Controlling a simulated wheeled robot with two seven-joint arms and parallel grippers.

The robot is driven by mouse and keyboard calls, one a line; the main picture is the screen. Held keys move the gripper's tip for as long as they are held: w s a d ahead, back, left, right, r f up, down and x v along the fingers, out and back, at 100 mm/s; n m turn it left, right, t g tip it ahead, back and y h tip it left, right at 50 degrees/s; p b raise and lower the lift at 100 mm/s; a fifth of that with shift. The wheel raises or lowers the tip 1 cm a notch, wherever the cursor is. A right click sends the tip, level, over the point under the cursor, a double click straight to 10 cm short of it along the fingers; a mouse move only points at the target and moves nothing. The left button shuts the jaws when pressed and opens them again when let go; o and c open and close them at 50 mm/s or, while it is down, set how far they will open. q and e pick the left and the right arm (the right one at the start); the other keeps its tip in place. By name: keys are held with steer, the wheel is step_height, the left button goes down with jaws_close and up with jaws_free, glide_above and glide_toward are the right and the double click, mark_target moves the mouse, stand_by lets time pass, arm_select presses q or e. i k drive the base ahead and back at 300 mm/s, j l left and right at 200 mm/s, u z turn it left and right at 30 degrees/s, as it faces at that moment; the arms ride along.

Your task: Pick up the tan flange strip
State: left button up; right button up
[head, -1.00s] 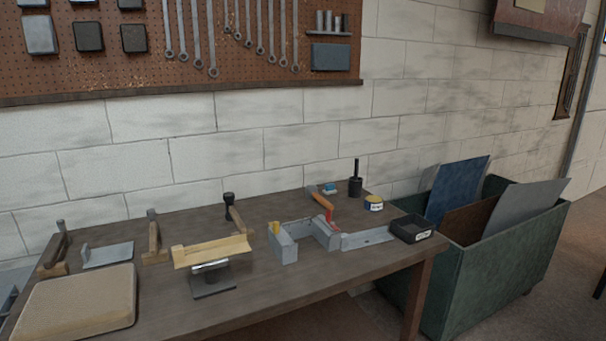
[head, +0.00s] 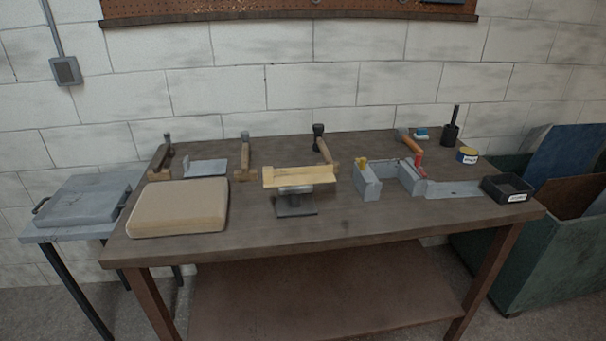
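A tan, angled strip (head: 298,176), which looks like the flange strip, lies lengthwise across a small dark metal stand (head: 296,208) near the middle of the workbench. Its upper edge stands up like a lip, and both ends overhang the stand. Neither of my grippers is in the head view, so nothing is seen touching the strip.
The workbench (head: 270,238) also holds a tan pad (head: 178,208) at left, hammers, a grey vise-like block (head: 367,183) with a red-handled tool (head: 419,160), and a black tray (head: 507,188). A side table (head: 78,208) stands left, a green bin (head: 535,245) right. The front-middle bench top is clear.

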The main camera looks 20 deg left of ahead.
mark_target(300, 175)
steer(key=i+l+u, duration=0.2)
steer(key=i+l, duration=0.25)
steer(key=i+l+u, duration=0.2)
steer(key=i+l, duration=0.2)
steer(key=l, duration=0.15)
